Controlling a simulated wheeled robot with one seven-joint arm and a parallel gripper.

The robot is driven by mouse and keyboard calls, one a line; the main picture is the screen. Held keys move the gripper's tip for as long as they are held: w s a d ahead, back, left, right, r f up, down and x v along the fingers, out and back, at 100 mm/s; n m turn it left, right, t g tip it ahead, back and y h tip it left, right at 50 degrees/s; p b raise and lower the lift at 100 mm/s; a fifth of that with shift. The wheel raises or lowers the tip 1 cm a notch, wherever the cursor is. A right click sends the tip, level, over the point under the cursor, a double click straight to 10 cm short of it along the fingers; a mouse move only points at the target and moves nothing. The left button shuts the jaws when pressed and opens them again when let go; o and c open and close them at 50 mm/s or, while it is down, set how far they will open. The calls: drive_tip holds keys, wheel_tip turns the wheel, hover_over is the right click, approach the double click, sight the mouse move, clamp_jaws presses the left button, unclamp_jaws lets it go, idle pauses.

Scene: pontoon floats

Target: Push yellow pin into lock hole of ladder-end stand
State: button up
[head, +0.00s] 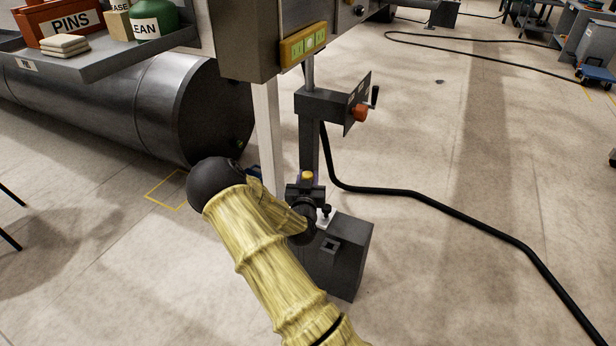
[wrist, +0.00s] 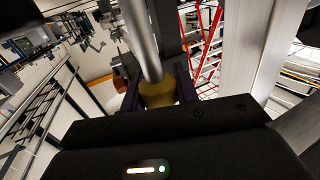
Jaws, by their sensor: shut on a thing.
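The yellow pin (head: 307,176) shows in the head view as a small yellow end above my dark gripper (head: 305,190), beside the stand's post. In the wrist view the yellow pin (wrist: 158,94) sits between the two fingers of my gripper (wrist: 158,88), which is shut on it. A bright metal rod (wrist: 140,38) runs down to the yellow part; I cannot tell if it belongs to the pin or the stand. The stand has a dark upright post (head: 308,145). The lock hole cannot be made out, and I cannot tell whether the pin's tip is in it.
A dark block (head: 350,255) with a square socket stands just right of my gripper. A pale post (head: 268,140) rises to its left. A large dark float (head: 190,105) lies at the left. A black cable (head: 440,200) crosses the floor to the right, with open floor around it.

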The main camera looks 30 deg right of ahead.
drive_tip(key=shift+f+b, duration=0.3)
drive_tip(key=shift+f, duration=0.45)
drive_tip(key=shift+f+b, duration=1.8)
drive_tip(key=shift+f, duration=0.75)
idle(1.3)
drive_tip(key=shift+r, duration=0.2)
drive_tip(key=shift+r+p, duration=1.75)
drive_tip(key=shift+r, duration=0.35)
drive_tip(key=shift+f, duration=0.3)
idle(0.8)
